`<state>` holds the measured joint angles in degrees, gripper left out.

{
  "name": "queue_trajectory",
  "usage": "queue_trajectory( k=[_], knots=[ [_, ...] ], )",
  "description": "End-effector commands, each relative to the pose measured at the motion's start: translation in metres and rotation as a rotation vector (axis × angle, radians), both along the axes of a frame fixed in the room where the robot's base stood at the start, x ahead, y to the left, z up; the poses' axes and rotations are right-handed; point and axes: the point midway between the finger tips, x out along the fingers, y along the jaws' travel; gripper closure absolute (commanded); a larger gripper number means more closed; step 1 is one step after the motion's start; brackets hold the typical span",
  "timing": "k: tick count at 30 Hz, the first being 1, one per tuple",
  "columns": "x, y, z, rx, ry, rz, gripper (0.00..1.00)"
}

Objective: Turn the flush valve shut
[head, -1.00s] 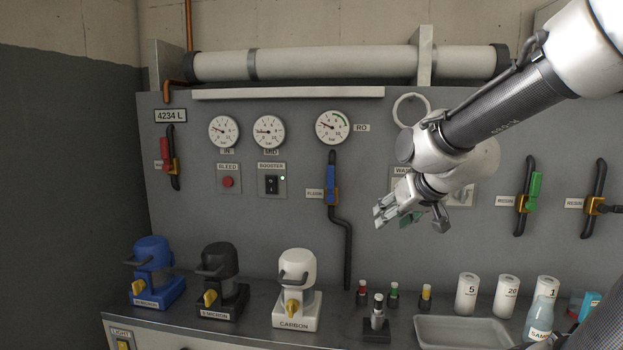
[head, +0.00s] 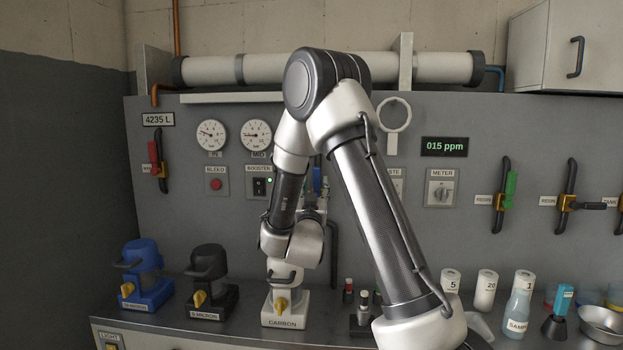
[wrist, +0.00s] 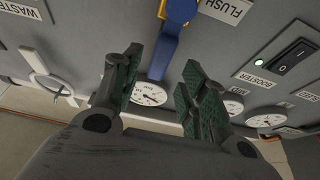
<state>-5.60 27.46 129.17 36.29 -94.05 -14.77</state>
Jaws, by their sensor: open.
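The flush valve's blue lever (wrist: 165,52) hangs from its yellow body (wrist: 178,12) in the wrist view, which looks upside down, beside the FLUSH label (wrist: 225,8). The lever lies along its pipe, pointing to the gauge. My gripper (wrist: 162,62) is open, with one green-padded finger on each side of the lever. I cannot tell how deep the lever sits between them, and no contact shows. In the head view only a sliver of the blue lever (head: 317,180) shows; my arm hides most of the valve and gripper.
A gauge (wrist: 150,93) sits close to the lever's free end. The carbon filter housing (head: 285,310) stands on the bench below my wrist.

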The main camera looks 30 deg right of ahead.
Motion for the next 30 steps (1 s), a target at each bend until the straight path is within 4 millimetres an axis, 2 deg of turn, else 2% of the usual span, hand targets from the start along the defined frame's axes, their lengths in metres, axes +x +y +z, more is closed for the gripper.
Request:
queue_trajectory(
  k=[9,20,27,30],
  knots=[
    [0.037,-0.026,0.019,0.001,-0.001,-0.001,0.57],
    [0.043,-0.029,0.022,0.001,0.001,0.002,0.57],
    [0.043,-0.029,0.022,0.001,0.001,0.002,0.99],
    [0.043,-0.029,0.022,0.001,0.001,0.002,1.00]
  ],
)
